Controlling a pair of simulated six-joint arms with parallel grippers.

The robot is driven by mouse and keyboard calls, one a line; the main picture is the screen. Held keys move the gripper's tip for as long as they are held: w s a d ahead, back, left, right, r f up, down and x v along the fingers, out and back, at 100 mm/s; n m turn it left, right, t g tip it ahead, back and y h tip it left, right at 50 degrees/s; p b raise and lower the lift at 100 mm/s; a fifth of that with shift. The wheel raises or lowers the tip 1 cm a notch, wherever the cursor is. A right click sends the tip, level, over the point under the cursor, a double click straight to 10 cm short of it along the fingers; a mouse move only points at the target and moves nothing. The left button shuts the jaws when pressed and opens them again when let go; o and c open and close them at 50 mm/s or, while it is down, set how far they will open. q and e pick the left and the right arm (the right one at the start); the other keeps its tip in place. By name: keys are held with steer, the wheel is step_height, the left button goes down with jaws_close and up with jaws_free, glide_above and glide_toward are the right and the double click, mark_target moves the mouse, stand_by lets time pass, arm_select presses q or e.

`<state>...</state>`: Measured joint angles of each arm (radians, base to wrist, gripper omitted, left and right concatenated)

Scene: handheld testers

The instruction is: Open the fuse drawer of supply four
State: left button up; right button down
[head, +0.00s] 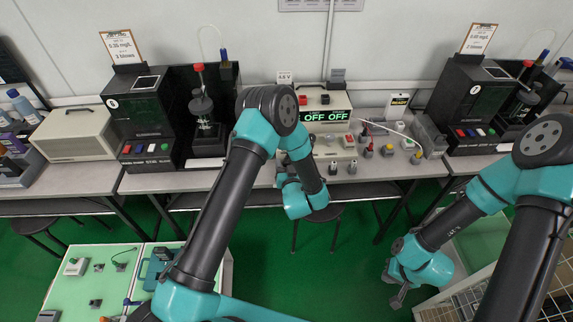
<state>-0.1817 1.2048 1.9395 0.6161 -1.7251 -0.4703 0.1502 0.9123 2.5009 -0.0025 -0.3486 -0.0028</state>
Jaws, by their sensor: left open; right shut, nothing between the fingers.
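A cream supply unit (324,111) stands on the bench at the back middle. Its green display reads OFF twice. My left arm crosses in front and covers its left part. I cannot make out a fuse drawer or a supply number. My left gripper (284,174) is open at the bench's front edge, below and left of the supply, its fingers mostly hidden by my wrist. My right gripper (395,287) is shut and empty, low at the right, away from the bench.
Black testers (143,110) (465,105) stand either side of the supply. Small connectors (387,151) and a cable lie to its right. A stool (325,213) stands below the bench. A pale green board (80,285) is at lower left, a wire rack (452,305) at lower right.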

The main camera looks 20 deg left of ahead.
arm_select(q)
jaws_close()
stand_by(0.4)
steer(key=shift+d, duration=0.1)
